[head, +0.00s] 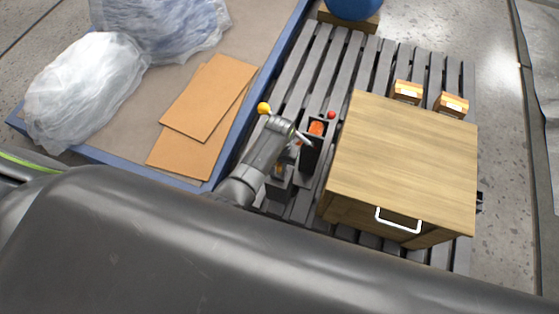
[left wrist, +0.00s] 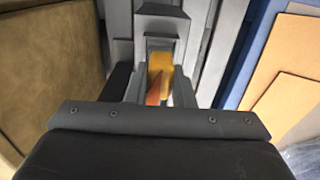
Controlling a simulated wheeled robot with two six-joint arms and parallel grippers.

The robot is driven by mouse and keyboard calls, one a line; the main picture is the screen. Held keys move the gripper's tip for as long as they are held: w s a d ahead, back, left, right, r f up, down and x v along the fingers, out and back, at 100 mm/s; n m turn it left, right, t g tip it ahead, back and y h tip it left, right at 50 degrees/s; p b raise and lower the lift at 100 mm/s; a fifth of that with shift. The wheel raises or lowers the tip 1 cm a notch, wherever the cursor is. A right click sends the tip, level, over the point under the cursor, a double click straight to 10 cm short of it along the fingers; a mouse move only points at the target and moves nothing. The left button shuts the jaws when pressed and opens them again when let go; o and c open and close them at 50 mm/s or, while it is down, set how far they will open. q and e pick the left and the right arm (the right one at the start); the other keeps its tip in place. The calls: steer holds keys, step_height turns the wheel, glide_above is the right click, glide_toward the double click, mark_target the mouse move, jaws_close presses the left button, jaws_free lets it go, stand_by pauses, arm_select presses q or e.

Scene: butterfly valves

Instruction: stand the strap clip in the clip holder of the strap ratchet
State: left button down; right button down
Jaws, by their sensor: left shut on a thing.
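My left gripper (head: 288,152) is low over the slatted pallet, beside dark upright housings. In the left wrist view its jaws (left wrist: 160,88) are closed around a yellow-orange piece (left wrist: 161,66) with a red-orange part below it. This looks like the strap clip, but its full shape is hidden. A dark, box-like housing with orange inside (head: 317,127) stands just right of the gripper; it may be the strap ratchet with its holder. A second dark part (head: 279,187) is below the gripper, partly covered by my arm. I cannot tell whether the clip touches either part. My right gripper is out of view.
A wooden box (head: 405,160) with a white handle (head: 398,221) stands close on the right. Two small cartons (head: 408,91) are behind it. Left is a blue-edged platform (head: 232,150) with cardboard sheets (head: 208,97) and wrapped bundles (head: 85,90). Bare slats (head: 300,65) lie behind the housings.

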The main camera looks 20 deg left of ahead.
arm_select(q)
steer(key=shift+f, duration=1.1)
stand_by(1.7)
steer(key=c, duration=1.2)
jaws_free()
steer(key=shift+o, duration=0.2)
